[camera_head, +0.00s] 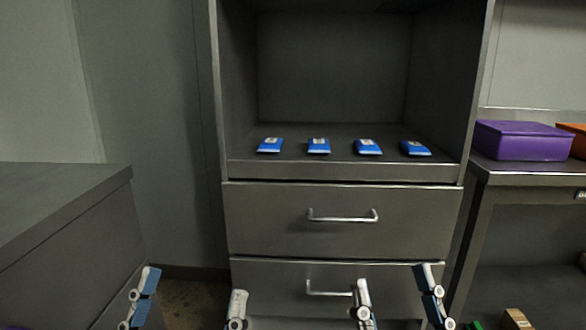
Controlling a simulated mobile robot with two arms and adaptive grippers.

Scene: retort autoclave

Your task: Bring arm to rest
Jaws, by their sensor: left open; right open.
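My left gripper (191,297) is at the bottom edge of the head view, left of the middle, with its two fingers apart. My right gripper (396,295) is at the bottom edge, right of the middle, also with fingers apart. Nothing shows between the fingers of either one. Only the finger ends show; most of both arms is out of the picture.
Below are two closed drawers with bar handles (342,216). A grey counter (60,200) stands left. A purple box (522,140) sits on the right table.

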